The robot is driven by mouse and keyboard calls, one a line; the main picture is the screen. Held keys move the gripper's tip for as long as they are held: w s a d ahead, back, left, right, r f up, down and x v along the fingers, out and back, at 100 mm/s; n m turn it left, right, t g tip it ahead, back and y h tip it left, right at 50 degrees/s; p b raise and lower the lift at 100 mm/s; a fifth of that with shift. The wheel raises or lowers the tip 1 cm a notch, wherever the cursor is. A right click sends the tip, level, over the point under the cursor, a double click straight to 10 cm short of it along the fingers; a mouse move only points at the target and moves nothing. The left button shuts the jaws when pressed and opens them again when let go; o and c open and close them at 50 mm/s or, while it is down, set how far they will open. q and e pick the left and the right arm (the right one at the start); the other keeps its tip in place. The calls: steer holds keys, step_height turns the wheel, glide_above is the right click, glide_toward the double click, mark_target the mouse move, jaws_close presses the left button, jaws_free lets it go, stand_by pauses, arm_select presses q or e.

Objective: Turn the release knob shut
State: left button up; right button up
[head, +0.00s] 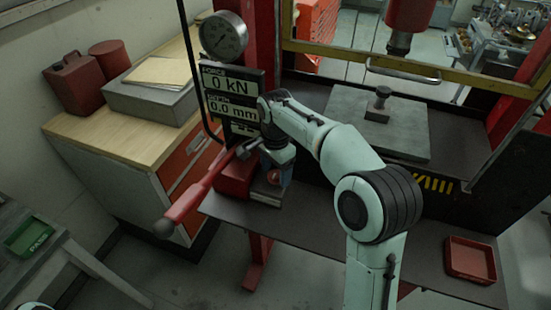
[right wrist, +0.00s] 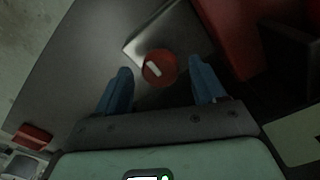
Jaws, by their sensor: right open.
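The release knob (right wrist: 160,67) is a round red knob with a white bar mark, on a metal block. In the right wrist view it appears centred between the two blue fingers of my right gripper (right wrist: 161,80), with a gap on each side. How far the fingertips reach along it is hard to tell. In the head view the knob (head: 272,178) shows small beside a blue finger, below my right wrist. My right gripper (head: 279,174) is open and points down at the pump. My left gripper is not in view.
The red pump lever (head: 200,192) sticks out to the lower left. The display panel (head: 232,95), reading 0 kN and 0.0 mm, and a gauge (head: 223,36) stand behind the wrist. A red tray (head: 470,259) sits at right; a wooden-topped cabinet (head: 120,135) stands left.

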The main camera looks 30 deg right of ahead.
mark_target(275, 173)
step_height(275, 173, up, 13)
stand_by(0.3)
stand_by(0.5)
